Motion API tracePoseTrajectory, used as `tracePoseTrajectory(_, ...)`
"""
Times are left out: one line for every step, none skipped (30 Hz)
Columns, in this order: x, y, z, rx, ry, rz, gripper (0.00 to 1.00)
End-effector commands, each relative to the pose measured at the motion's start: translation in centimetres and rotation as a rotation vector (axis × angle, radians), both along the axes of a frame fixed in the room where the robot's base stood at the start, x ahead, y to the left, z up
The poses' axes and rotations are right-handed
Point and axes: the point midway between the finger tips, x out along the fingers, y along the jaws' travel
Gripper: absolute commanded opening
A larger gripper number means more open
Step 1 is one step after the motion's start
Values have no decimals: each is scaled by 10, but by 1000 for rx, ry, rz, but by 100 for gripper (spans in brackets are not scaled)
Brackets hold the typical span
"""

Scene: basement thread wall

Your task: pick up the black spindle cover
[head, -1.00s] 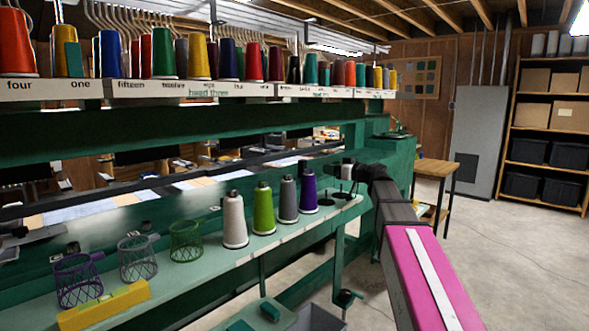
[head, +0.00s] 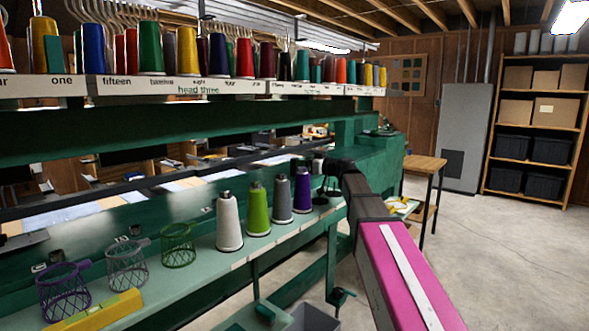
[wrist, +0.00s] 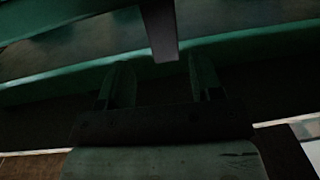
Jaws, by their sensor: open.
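I cannot make out the black spindle cover with certainty. In the head view, small black round pieces (head: 320,200) stand on the green ledge just right of the purple cone (head: 302,190), partly behind my arm's end. My gripper (head: 338,167) is above and beside them, at the far end of the row of cones, small and dark there. In the wrist view my gripper (wrist: 160,85) shows two dark fingers spread apart with nothing clearly held between them. A dark upright bar (wrist: 160,30) shows beyond the fingers, in front of a green beam.
White (head: 229,222), green (head: 258,210) and grey (head: 282,200) cones stand along the ledge. Wire baskets (head: 127,265) and a yellow level (head: 95,312) lie to the left. A green rail with spools runs above. A wooden table (head: 424,166) and open floor are right.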

Motion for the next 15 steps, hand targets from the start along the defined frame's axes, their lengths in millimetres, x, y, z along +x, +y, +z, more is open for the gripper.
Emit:
tracePoseTrajectory(1,3,0,0,0,1,60)
tracePoseTrajectory(3,6,1,0,0,1,60)
tracePoseTrajectory(4,11,1,0,0,2,60)
tracePoseTrajectory(6,14,1,0,0,3,60)
tracePoseTrajectory(8,18,2,0,0,3,60)
tracePoseTrajectory(10,23,2,1,1,3,60)
tracePoseTrajectory(12,27,3,1,1,2,60)
tracePoseTrajectory(15,31,3,1,1,2,60)
tracePoseTrajectory(18,36,3,1,1,2,60)
tracePoseTrajectory(20,39,3,1,1,3,60)
tracePoseTrajectory(21,42,3,1,1,2,60)
tracePoseTrajectory(23,44,3,1,1,2,60)
tracePoseTrajectory(23,44,2,0,0,1,60)
tracePoseTrajectory(23,45,2,0,0,1,60)
tracePoseTrajectory(23,45,2,0,0,1,60)
